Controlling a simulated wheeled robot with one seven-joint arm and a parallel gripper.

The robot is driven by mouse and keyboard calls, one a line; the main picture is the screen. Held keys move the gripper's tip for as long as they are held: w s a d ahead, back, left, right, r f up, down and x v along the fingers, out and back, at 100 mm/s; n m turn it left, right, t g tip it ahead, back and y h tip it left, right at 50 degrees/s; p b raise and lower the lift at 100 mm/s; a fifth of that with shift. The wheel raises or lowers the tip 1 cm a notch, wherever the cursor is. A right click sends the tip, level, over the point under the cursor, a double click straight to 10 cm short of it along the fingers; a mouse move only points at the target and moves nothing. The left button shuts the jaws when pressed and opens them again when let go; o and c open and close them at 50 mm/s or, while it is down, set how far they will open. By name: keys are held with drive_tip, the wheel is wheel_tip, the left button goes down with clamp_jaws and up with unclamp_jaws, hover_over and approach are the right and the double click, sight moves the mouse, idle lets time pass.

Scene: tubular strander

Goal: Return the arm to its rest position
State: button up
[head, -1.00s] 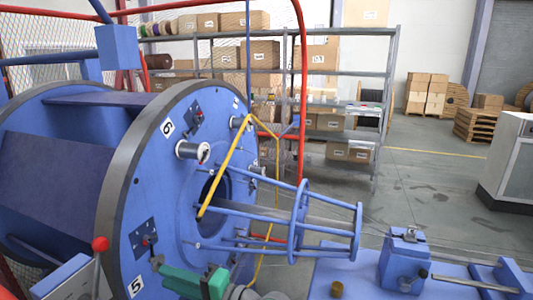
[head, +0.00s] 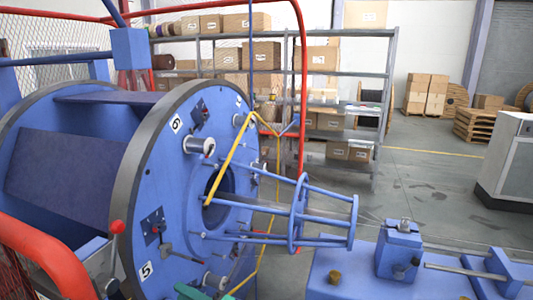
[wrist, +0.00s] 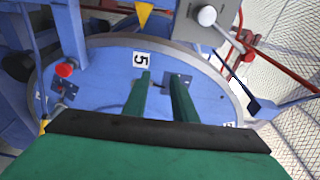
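My gripper (wrist: 160,80) shows in the wrist view as two green fingers with a clear gap between them. It is open and nothing shows between the fingers. In the head view only bits of my green gripper (head: 190,291) show at the bottom edge, below the blue strander disc (head: 180,130); the rest is cut off. In the wrist view the fingers point toward the disc face (wrist: 100,95), beside the number 5 label (wrist: 141,58). I cannot tell how far they are from it.
A red rail (head: 45,255) is at the lower left. A red-knobbed lever (head: 117,227) stands by the disc. The blue tubular cage (head: 300,212) and a blue bench (head: 350,275) lie to the right. Shelves (head: 345,75) stand behind. Open floor (head: 425,185) is at the right.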

drive_tip(key=s+d+f+m+t+h, duration=0.2)
drive_tip(key=s+d+f+h, duration=0.1)
drive_tip(key=f, duration=0.5)
drive_tip(key=s+d+f+m+t+h, duration=0.1)
drive_tip(key=s+d+f+t+h, duration=0.2)
drive_tip(key=f, duration=0.5)
drive_tip(key=s+d+f+h, duration=0.5)
drive_tip(key=s+d+f, duration=0.3)
drive_tip(key=s, duration=0.2)
drive_tip(key=s+d+r+n+h, duration=0.1)
drive_tip(key=s+d+r+n, duration=0.1)
drive_tip(key=s, duration=0.5)
drive_tip(key=s+d+r+n+t+h, duration=0.1)
drive_tip(key=s+d+r+n+h, duration=0.1)
drive_tip(key=s, duration=0.6)
drive_tip(key=s+d+r+n+h, duration=0.1)
drive_tip(key=s+n, duration=0.3)
drive_tip(key=s, duration=0.4)
drive_tip(key=shift+d+r+n, duration=0.3)
drive_tip(key=shift+d+r, duration=0.2)
drive_tip(key=shift+d, duration=0.1)
